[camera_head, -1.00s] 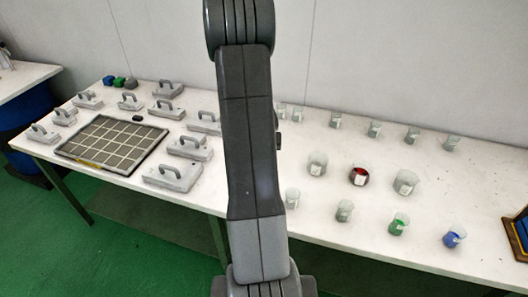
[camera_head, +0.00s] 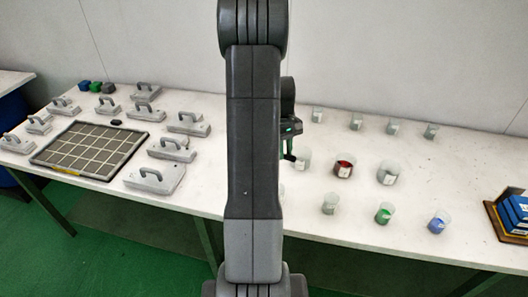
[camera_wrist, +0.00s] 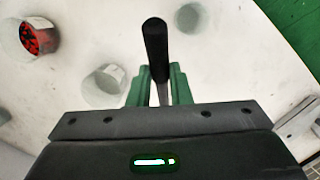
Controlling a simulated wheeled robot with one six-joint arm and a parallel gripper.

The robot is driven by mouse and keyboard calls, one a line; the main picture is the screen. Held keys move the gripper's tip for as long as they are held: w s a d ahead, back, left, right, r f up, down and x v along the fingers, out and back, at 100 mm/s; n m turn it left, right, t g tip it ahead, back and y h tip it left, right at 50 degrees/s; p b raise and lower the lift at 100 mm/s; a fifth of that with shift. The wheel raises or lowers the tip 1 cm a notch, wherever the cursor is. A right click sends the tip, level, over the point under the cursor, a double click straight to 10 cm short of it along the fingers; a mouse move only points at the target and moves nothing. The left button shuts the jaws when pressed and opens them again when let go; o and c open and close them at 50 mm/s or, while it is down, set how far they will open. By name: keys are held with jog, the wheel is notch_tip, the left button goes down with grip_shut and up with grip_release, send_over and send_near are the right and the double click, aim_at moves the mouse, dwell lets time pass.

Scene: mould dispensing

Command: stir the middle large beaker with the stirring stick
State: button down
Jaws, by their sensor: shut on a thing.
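The middle large beaker (camera_head: 343,169) stands on the table with red contents, between two other large beakers. It also shows in the wrist view (camera_wrist: 38,40) at the upper left, apart from my gripper. My gripper (camera_wrist: 163,82), with green fingers, is shut on the stirring stick (camera_wrist: 156,48). The stick's black handle stands up between the fingers; its lower end is hidden. In the head view my gripper (camera_head: 289,152) is left of the red beaker, close to the left large beaker (camera_head: 303,160), and partly hidden by my arm.
The right large beaker (camera_head: 388,173) is grey inside. A green beaker (camera_head: 385,213) and a blue beaker (camera_head: 438,222) stand in front. Several small beakers line the back. A gridded tray (camera_head: 90,150) and handled grey blocks lie left. A blue rack (camera_head: 512,216) stands at the right edge.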

jog(key=s+d+r+n+g+h, duration=0.1)
jog(key=s+d+r+n+h, duration=0.2)
jog(key=d, duration=0.4)
jog(key=s+d+r+n+h, duration=0.2)
jog(key=d+h, duration=0.3)
jog(key=d, duration=0.3)
jog(key=s+d+r+n+g+h, duration=0.1)
jog(key=s+d+r+n+h, duration=0.2)
jog(key=d, duration=0.4)
jog(key=shift+s+d+r+n+g+h, duration=0.35)
jog(key=shift+s+n+h, duration=0.15)
jog(key=shift+n, duration=0.3)
